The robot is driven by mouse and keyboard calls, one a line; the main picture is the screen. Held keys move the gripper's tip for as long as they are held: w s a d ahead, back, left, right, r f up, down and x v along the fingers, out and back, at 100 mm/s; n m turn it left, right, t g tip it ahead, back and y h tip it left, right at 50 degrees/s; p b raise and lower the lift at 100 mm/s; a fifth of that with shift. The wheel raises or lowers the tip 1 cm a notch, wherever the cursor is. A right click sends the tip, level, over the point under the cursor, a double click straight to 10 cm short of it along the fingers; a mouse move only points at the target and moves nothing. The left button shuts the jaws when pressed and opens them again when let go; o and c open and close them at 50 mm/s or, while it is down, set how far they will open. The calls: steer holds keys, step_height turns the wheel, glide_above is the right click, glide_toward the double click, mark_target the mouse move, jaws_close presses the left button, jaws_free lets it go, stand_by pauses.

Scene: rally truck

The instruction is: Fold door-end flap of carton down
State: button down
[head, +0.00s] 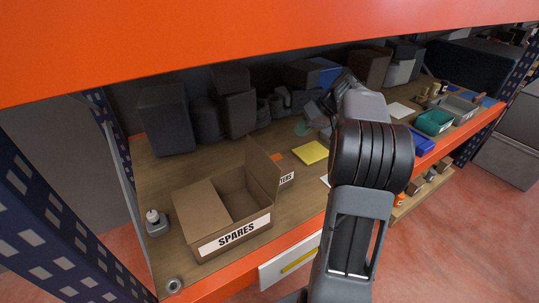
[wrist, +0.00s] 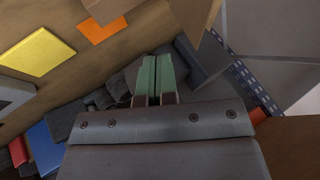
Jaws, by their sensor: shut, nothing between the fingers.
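The open brown carton marked SPARES (head: 232,235) sits on the wooden shelf at the left in the head view. A cardboard panel (head: 200,206) lies flat across its left part. A flap (head: 263,168) stands upright at its right end, and the inside shows between them. In the wrist view a cardboard edge (wrist: 196,14), probably this flap, shows at the top, apart from the fingertips. My gripper (wrist: 157,72) has its two green fingers shut together with nothing between them. In the head view my arm hides most of the gripper.
A box with a partly hidden label (head: 287,179) stands right of the flap, near a yellow pad (head: 311,152). A white-capped bottle (head: 153,219) stands left of the carton. Dark cases (head: 165,120) line the back. The orange beam (head: 250,45) runs overhead.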

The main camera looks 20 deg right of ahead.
steer(key=n, duration=0.1)
glide_toward(258, 157)
step_height(258, 157, down, 4)
steer(key=w+d, duration=0.2)
steer(key=d, duration=0.1)
steer(key=shift+n, duration=0.3)
steer(key=shift+a+r+p, duration=0.15)
steer(key=shift+a+p, duration=0.15)
steer(key=shift+a, duration=2)
